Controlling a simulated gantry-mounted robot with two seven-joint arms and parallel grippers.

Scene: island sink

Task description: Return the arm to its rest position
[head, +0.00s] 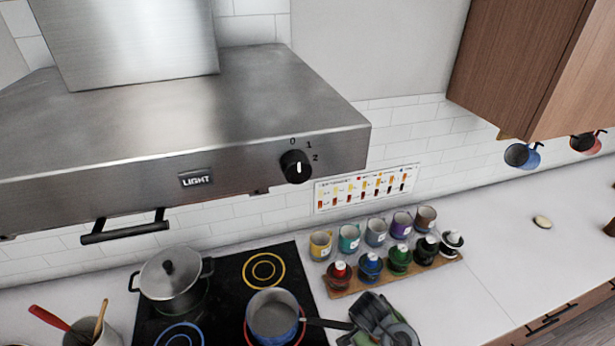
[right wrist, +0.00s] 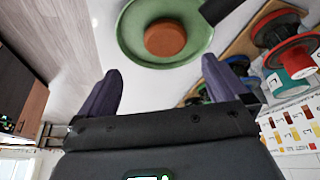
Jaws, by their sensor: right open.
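My right gripper (head: 374,312) is low in the head view, above the counter to the right of the stove. The right wrist view shows its two dark fingers (right wrist: 160,88) spread apart with nothing between them. A green pan (right wrist: 130,28) with a brown round piece (right wrist: 165,38) in it lies beyond the fingertips, apart from them. In the head view the pan (head: 408,334) is mostly hidden behind my gripper. My left gripper is not in view.
A blue saucepan (head: 272,316) and a lidded steel pot (head: 171,280) stand on the black stove. A wooden rack (head: 345,291) with several mugs and bottles stands behind my gripper. The range hood (head: 250,110) hangs overhead at left. The counter (head: 480,240) farther right is mostly clear.

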